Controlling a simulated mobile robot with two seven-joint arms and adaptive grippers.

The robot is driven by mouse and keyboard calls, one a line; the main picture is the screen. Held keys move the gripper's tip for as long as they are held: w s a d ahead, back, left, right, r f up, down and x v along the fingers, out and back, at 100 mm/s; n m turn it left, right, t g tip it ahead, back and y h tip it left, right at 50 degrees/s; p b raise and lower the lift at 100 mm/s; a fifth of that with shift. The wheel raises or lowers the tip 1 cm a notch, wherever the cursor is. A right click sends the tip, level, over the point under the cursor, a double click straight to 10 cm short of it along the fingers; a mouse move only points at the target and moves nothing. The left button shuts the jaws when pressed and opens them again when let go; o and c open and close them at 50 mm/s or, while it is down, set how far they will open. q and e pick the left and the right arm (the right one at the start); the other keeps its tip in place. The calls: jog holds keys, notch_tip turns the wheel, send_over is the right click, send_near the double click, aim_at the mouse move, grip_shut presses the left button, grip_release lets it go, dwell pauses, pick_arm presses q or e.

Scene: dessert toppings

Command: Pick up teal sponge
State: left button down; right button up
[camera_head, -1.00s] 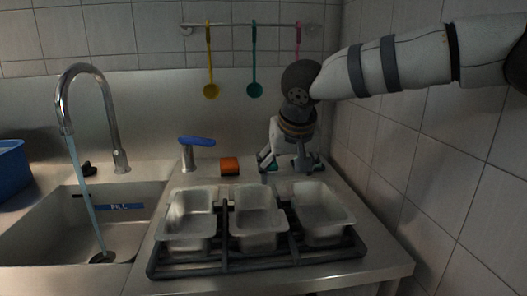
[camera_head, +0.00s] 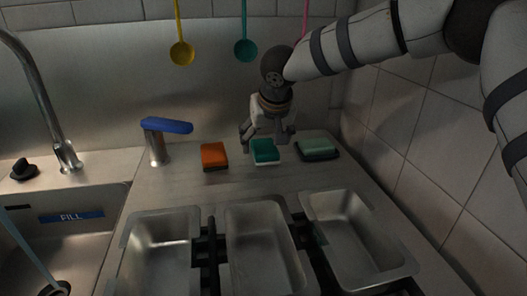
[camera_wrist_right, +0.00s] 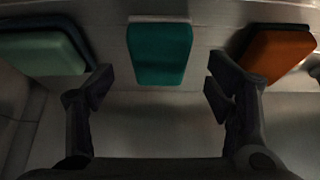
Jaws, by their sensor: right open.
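The teal sponge (camera_head: 264,149) lies on the steel counter between an orange sponge and a pale green one, with a white edge showing under its front. In the right wrist view the teal sponge (camera_wrist_right: 159,52) lies ahead of the fingers, centred between them and apart from both. My right gripper (camera_head: 268,142) is open just above and behind the teal sponge, and covers a little of its far side. Its two spread fingers (camera_wrist_right: 158,92) have nothing between them in the right wrist view. My left gripper is not in view.
An orange sponge (camera_head: 214,156) lies left of the teal one, and a pale green sponge (camera_head: 318,148) on a dark base lies right, near the tiled wall. Steel pans (camera_head: 262,250) stand on a dark rack in front. A blue-handled tap (camera_head: 166,126) and a sink are at left.

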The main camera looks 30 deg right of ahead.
aim_at(265, 147)
jog(key=x, duration=0.3)
jog(key=shift+w+f, duration=0.1)
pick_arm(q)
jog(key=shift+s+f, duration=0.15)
pick_arm(e)
jog(key=shift+c, duration=0.5)
jog(key=c, duration=0.9)
